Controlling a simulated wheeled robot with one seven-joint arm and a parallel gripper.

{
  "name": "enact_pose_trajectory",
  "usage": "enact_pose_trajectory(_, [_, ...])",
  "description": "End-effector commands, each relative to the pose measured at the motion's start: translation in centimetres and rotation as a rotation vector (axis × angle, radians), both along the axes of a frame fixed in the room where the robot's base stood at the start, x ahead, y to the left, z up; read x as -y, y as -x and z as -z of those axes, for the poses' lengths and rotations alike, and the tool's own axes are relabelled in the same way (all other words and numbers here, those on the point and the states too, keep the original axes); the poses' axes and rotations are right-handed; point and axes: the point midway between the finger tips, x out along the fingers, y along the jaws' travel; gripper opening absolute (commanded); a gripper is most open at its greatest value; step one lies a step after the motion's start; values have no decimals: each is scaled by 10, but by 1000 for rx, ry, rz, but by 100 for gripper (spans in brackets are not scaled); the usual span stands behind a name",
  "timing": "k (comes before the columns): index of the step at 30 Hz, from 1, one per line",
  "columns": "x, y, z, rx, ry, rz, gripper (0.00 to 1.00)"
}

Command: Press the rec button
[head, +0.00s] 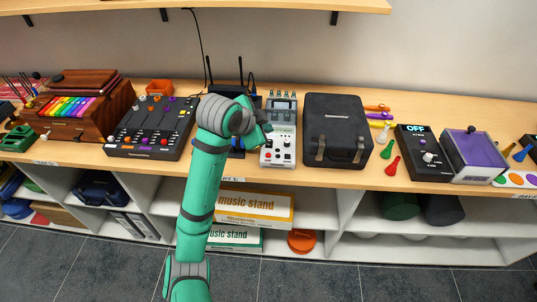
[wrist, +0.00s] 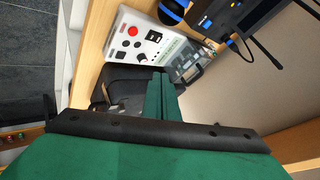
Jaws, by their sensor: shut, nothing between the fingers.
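A white control box (head: 279,156) stands on the bench in the middle of the head view, partly behind my arm. In the wrist view the box (wrist: 126,50) lies at the upper middle, with a red round button (wrist: 133,31), black knobs and a black switch on its face. Its lettering is too small to read, so I cannot tell which control is marked rec. My gripper (head: 264,124) hangs over the box's left side in the head view. In the wrist view its green fingers (wrist: 160,88) are together and empty, apart from the red button.
A black case (head: 337,125) stands close on the right of the box. A black router with antennas (head: 233,92) is behind my arm. A mixer with sliders (head: 152,124) is on the left. A black OFF box (head: 423,150) is farther right. A shelf (head: 200,5) hangs above.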

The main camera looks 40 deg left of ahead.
Motion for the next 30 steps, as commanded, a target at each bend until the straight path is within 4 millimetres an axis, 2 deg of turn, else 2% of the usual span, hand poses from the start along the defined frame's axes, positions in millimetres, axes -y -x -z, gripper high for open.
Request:
enact_pose_trajectory(18, [0, 0, 70, -1, 3, -1, 0])
enact_pose_trajectory(24, [0, 0, 82, 1, 1, 0, 0])
enact_pose_trajectory(30, [0, 0, 84, 1, 0, -1, 0])
